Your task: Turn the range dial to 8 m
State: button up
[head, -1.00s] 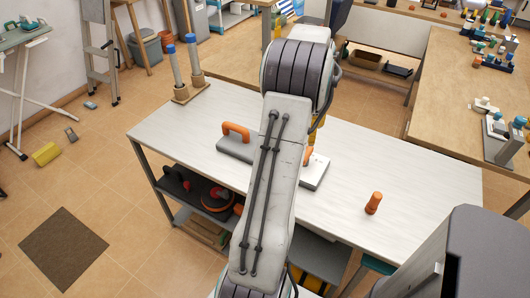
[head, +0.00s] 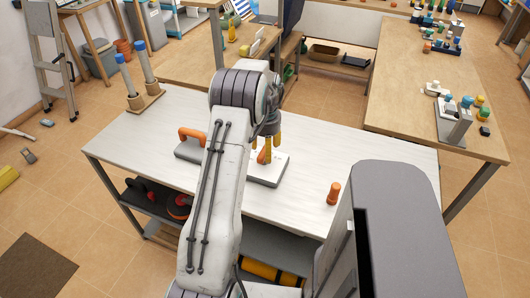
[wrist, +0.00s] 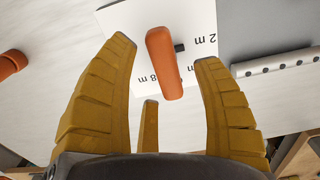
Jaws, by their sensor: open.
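The range dial is an orange bar knob (wrist: 163,62) on a white plate with printed marks, seen in the wrist view. "2 m" reads upside down to its right, and "8 m" sits by its lower end, partly covered. A small dark block (wrist: 180,47) lies beside the knob. In the head view the white plate (head: 268,177) lies on the pale table, with the orange knob (head: 263,157) partly hidden by fingers. My gripper (wrist: 163,55) is open, its yellow fingers spread around the knob; I cannot tell whether they touch it. It also shows in the head view (head: 266,149).
A grey block with an orange handle (head: 191,133) is left of the plate. An orange peg-like piece (head: 333,193) stands to the right. Two blue-topped posts (head: 134,81) stand at the table's far left. The white tabletop (head: 330,155) has free room.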

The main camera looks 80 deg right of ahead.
jog(key=shift+f, duration=1)
jog(key=shift+c, duration=0.4)
jog(key=c, duration=1.1)
jog(key=shift+c, duration=0.2)
